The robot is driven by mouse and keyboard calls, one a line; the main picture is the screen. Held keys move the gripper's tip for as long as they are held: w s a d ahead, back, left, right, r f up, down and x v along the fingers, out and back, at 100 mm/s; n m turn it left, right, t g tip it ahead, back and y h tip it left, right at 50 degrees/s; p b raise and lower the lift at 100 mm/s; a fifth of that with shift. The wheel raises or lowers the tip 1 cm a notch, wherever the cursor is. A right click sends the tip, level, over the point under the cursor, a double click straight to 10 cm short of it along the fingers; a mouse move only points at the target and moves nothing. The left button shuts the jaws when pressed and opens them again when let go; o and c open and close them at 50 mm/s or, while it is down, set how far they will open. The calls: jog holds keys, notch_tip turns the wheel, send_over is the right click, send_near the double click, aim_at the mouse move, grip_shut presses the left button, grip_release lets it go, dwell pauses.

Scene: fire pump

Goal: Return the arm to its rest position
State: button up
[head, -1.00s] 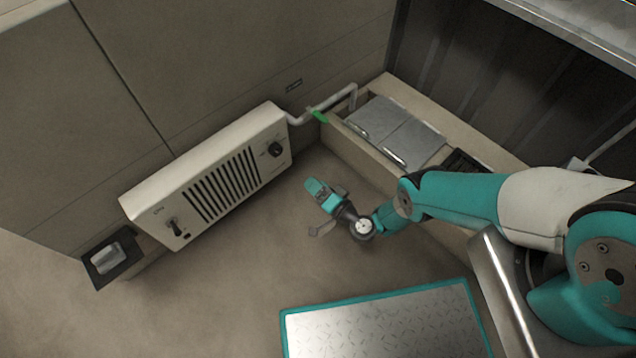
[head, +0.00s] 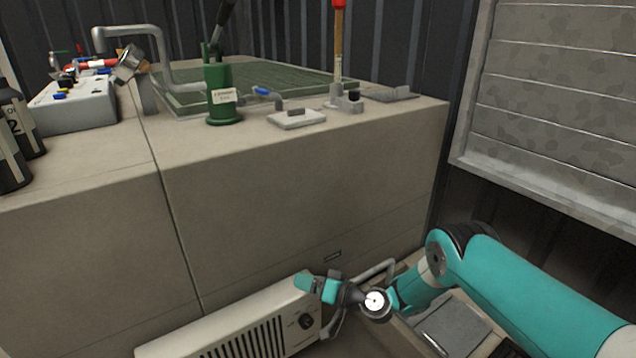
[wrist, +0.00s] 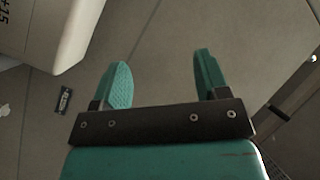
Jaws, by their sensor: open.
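My gripper (head: 318,287) is at the lower middle of the head view, at the end of my teal arm. It appears in front of the right end of the white heater-like unit (head: 265,325). In the wrist view my gripper (wrist: 162,82) shows two teal fingers wide apart with nothing between them. Beyond them is a plain grey-beige panel. The arm is bent, with its elbow raised at the right of the head view.
A beige counter (head: 300,180) stands behind the arm. On it are a green pump-like cylinder (head: 222,95), a grey control box (head: 75,105) and dark bottles (head: 12,140). A pipe (head: 378,268) and a grey hatch lid (head: 450,325) lie close to the arm. A louvred panel (head: 560,100) is at right.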

jog(key=s+d+r+n+g+h, duration=0.1)
jog(key=s+r+n+g+h, duration=0.2)
jog(key=r, duration=1)
jog(key=s+r+n+g, duration=0.2)
jog(key=s+r+g, duration=0.15)
jog(key=r, duration=0.85)
jog(key=s+d+r+g+h, duration=0.1)
jog(key=s+d+r+h, duration=0.15)
jog(key=s+d, duration=0.45)
jog(key=s+d+r+h, duration=0.2)
jog(key=s+d+r, duration=0.15)
jog(key=s, duration=0.85)
jog(key=s+d+r+g+h, duration=0.1)
jog(key=s+d+r+h, duration=0.3)
jog(key=s, duration=0.5)
notch_tip(320, 180, up, 29)
jog(key=d+y+p, duration=0.1)
jog(key=p, duration=2.8)
jog(key=shift+s+d+f+m, duration=0.15)
jog(key=shift+s+f+m, duration=0.05)
jog(key=shift+m, duration=0.1)
